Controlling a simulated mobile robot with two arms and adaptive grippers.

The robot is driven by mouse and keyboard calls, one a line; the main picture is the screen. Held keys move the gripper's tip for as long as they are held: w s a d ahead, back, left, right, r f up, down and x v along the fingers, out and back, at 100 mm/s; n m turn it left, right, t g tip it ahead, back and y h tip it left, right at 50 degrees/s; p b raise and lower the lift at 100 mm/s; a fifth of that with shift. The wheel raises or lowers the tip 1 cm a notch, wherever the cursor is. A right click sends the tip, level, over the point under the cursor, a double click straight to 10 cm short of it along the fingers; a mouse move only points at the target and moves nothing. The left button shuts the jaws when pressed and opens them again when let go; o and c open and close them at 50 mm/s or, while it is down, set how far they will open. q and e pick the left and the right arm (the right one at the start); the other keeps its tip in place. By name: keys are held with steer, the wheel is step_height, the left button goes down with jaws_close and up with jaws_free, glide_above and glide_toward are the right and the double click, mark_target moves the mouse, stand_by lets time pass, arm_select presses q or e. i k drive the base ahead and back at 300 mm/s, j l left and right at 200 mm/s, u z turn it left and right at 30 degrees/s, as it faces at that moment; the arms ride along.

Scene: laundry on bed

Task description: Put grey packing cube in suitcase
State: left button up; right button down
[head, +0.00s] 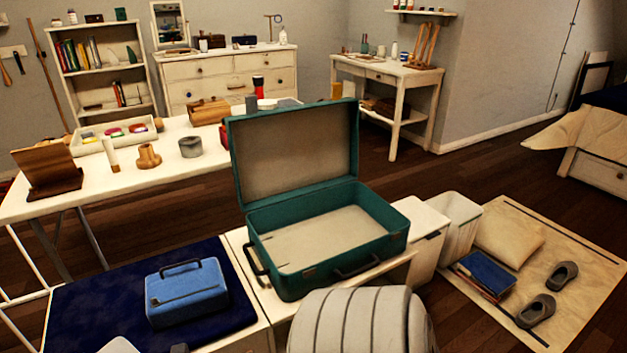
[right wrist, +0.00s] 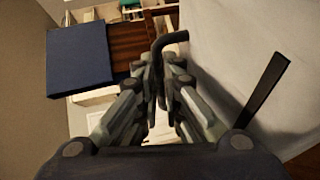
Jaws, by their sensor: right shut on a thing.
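The teal suitcase (head: 335,266) stands open in the head view, lid up at the back, its pale interior looking empty. In the right wrist view my right gripper (right wrist: 166,92) is shut on a dark curved handle (right wrist: 176,39). A large smooth pale grey surface (right wrist: 235,50) lies just right of the fingers. I cannot tell for sure whether it is the grey packing cube. A rounded grey ribbed form (head: 350,322) fills the bottom of the head view, in front of the suitcase; I cannot tell what it is. My left gripper is not in view.
A blue case (head: 187,293) lies on a navy mat (head: 95,288) left of the suitcase. A white bin (head: 458,225), a pillow (head: 508,240), books (head: 485,273) and grey shoes (head: 537,311) are to its right. A cluttered white table (head: 70,205) stands behind.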

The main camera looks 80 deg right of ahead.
mark_target(327, 241)
steer(key=l+z, duration=0.1)
steer(key=z, duration=0.3)
steer(key=l+z, duration=0.1)
steer(key=z, duration=0.25)
steer(key=i+z, duration=0.1)
steer(key=z, duration=0.3)
steer(key=i+l+z, duration=0.1)
steer(key=z, duration=0.3)
steer(key=i+l+z, duration=0.1)
steer(key=i+j, duration=0.2)
